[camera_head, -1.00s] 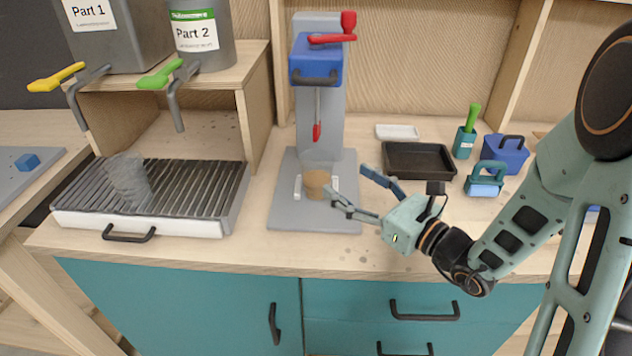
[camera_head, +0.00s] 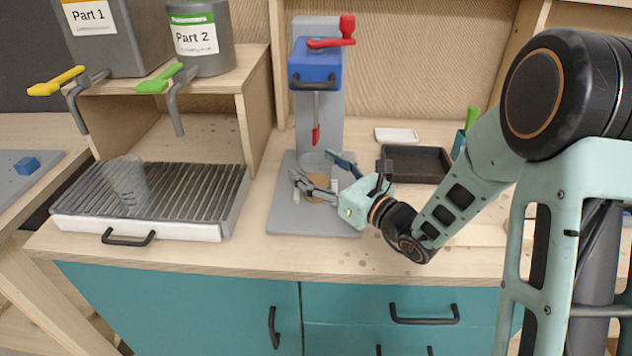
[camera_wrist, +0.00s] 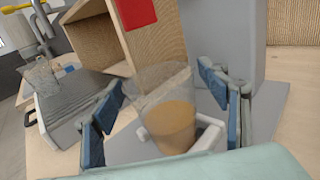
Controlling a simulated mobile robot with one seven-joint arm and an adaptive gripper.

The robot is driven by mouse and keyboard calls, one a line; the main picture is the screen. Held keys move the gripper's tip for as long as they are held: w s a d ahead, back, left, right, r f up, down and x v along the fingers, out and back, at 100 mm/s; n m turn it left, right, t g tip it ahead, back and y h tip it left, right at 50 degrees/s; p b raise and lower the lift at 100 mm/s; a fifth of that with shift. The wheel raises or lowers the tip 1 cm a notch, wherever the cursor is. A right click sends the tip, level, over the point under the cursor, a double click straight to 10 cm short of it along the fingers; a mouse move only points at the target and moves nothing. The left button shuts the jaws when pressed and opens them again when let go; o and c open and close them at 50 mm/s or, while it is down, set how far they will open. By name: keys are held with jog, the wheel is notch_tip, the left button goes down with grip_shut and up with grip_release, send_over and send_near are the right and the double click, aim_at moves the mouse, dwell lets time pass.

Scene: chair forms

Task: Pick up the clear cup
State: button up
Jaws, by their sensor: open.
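A clear cup (camera_head: 318,163) with brown contents in its lower part stands upright on the grey base of the blue-headed machine. It also shows in the wrist view (camera_wrist: 166,112), between my two fingers. My gripper (camera_head: 319,176) is open, with one finger on each side of this cup. I cannot tell whether either finger touches it. A second clear cup (camera_head: 127,183), empty, stands on the slatted drip tray at the left. It shows at the left of the wrist view too (camera_wrist: 42,78).
The machine (camera_head: 316,65) has a red lever and a red tip above the cup. A white holder (camera_wrist: 207,136) sits by the cup's foot. The drip tray (camera_head: 205,232) is at the left, below two dispensers. A black tray (camera_head: 416,163) lies behind my arm.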

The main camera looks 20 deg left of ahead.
jog(key=c, duration=0.9)
jog(key=shift+r, duration=0.1)
jog(key=shift+c, duration=0.2)
